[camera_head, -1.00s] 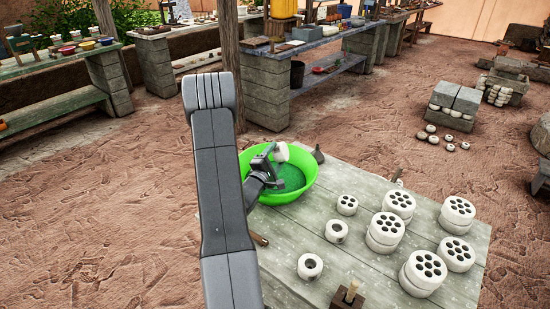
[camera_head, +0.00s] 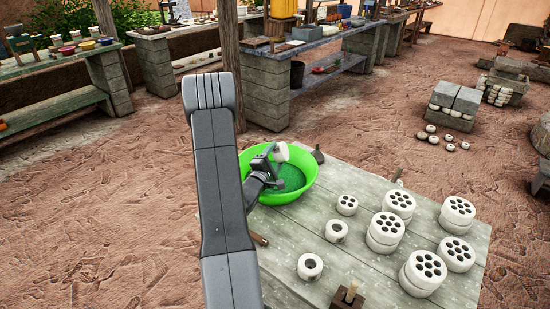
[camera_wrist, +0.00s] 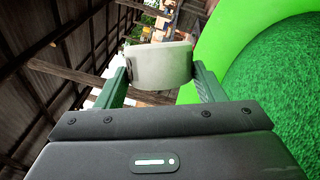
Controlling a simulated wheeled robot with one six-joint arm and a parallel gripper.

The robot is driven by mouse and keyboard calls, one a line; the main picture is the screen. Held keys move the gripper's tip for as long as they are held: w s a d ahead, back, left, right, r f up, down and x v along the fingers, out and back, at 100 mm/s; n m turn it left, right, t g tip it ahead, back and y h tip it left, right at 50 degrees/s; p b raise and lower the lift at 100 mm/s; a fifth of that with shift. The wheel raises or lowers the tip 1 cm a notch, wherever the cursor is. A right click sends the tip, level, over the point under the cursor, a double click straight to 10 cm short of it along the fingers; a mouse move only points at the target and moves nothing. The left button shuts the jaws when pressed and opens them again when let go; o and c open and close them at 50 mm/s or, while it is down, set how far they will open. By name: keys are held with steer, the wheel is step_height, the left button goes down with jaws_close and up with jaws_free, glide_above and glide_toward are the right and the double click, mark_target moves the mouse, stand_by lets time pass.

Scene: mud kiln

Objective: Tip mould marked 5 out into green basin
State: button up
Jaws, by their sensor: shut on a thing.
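My gripper (camera_wrist: 160,72) is shut on a white mould (camera_wrist: 162,64), which sits between its two fingers in the wrist view. In the head view the mould (camera_head: 281,152) is small and is held over the back part of the green basin (camera_head: 302,187). The wrist view is strongly turned, so the mould is tilted. No number can be read on it. The basin's green wall (camera_wrist: 208,60) fills the right of the wrist view, with a rough green surface inside it. Whether anything has come out of the mould cannot be told.
The basin stands on a grey wooden table (camera_head: 330,279). Several white moulds with holes (camera_head: 385,228) stand on its right half, with two single-hole ones (camera_head: 310,267) nearer the front. A wooden-handled tool (camera_head: 348,294) is at the front edge. A dark funnel-like thing (camera_head: 318,154) is behind the basin.

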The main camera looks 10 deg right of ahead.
mark_target(276, 148)
steer(key=m, duration=0.3)
steer(key=r+m+g+b, duration=0.1)
steer(key=m, duration=0.2)
steer(key=shift+r+g+y, duration=0.1)
steer(key=shift+g+y, duration=0.2)
steer(key=shift+y, duration=0.1)
steer(key=m, duration=0.1)
steer(key=m+y, duration=0.1)
steer(key=m, duration=0.1)
steer(key=m+b, duration=0.1)
steer(key=m, duration=0.1)
steer(key=shift+r+g+y, duration=0.3)
steer(key=shift+r+g, duration=0.05)
steer(key=shift+g, duration=0.05)
steer(key=shift+r+m+y+b, duration=0.25)
steer(key=shift+m+y+b, duration=0.4)
steer(key=shift+m, duration=0.55)
steer(key=m+y+b, duration=0.1)
steer(key=m+b, duration=0.1)
steer(key=b, duration=0.1)
steer(key=shift+d, duration=0.1)
steer(key=m+b, duration=0.1)
steer(key=b, duration=0.1)
steer(key=m+y+b, duration=0.1)
steer(key=shift+r+m+t+b, duration=0.35)
steer(key=shift+m+t, duration=0.05)
steer(key=shift+r+m+y+b, duration=0.25)
steer(key=shift+r+m+b, duration=0.05)
steer(key=shift+f, duration=0.1)
